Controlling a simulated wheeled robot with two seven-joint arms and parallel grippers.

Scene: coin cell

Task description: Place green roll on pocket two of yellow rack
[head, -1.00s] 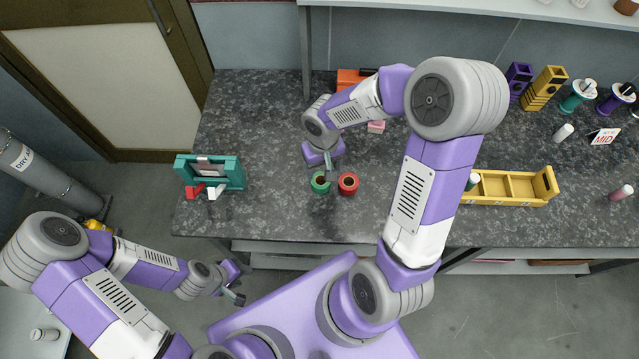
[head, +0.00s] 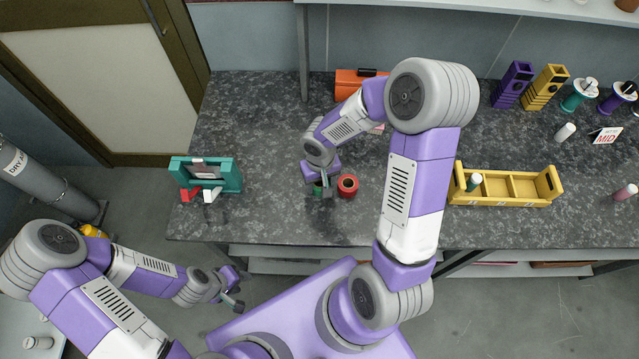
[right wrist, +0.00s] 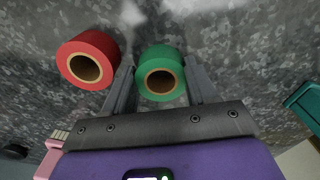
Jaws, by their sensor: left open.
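The green roll (right wrist: 160,73) stands on the counter with its hole facing up, between the spread fingers of my right gripper (right wrist: 158,88). In the head view the green roll (head: 318,190) is mostly hidden under the right gripper (head: 326,188). The fingers sit on either side of the roll with a visible gap. The yellow rack (head: 512,203) lies on the counter at the right, with a row of pockets. My left gripper (head: 236,290) is open and empty, off the counter's front.
A red roll (head: 348,185) stands just right of the green roll, close to a right gripper finger. A teal stand (head: 226,175) is at the left. An orange box (head: 357,84) is behind. Purple and yellow holders (head: 513,84) stand at the back right.

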